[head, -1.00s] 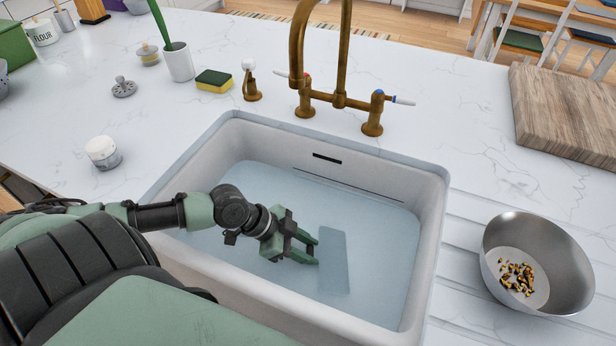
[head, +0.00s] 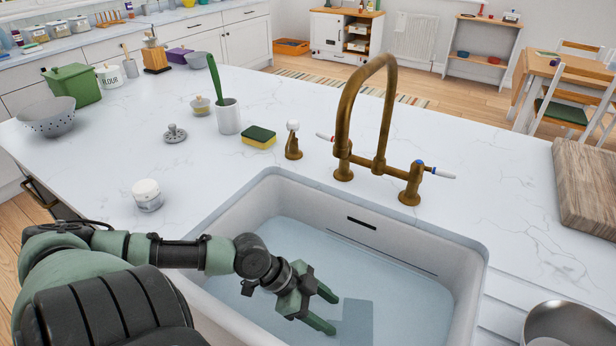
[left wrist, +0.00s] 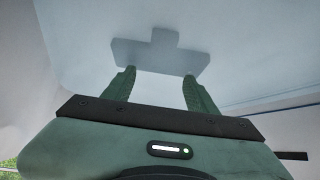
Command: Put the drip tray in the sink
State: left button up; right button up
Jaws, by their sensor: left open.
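The white sink (head: 455,270) is set in the counter and has a pale blue bottom. A flat blue-grey rectangle (head: 356,322), which looks like the drip tray, lies in it just right of my left gripper's fingertips; I cannot rule out a shadow. My left gripper (head: 332,313) reaches into the sink with its fingers apart and nothing visible between them. In the left wrist view, the open fingers (left wrist: 158,84) point at a grey, cross-like flat shape (left wrist: 160,52) on the pale surface beyond. My right gripper is not in view.
A brass faucet (head: 379,130) and soap dispenser (head: 292,142) stand behind the sink. A sponge (head: 259,137), white cup (head: 228,117) and small jar (head: 147,194) sit on the counter to the left. A metal bowl (head: 568,325) and wooden board (head: 588,190) are at the right.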

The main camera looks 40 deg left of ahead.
pick_arm(q)
jog(key=p+v, duration=0.5)
jog(key=v, duration=0.4)
jog(key=shift+r, duration=0.25)
jog(key=shift+a, duration=0.1)
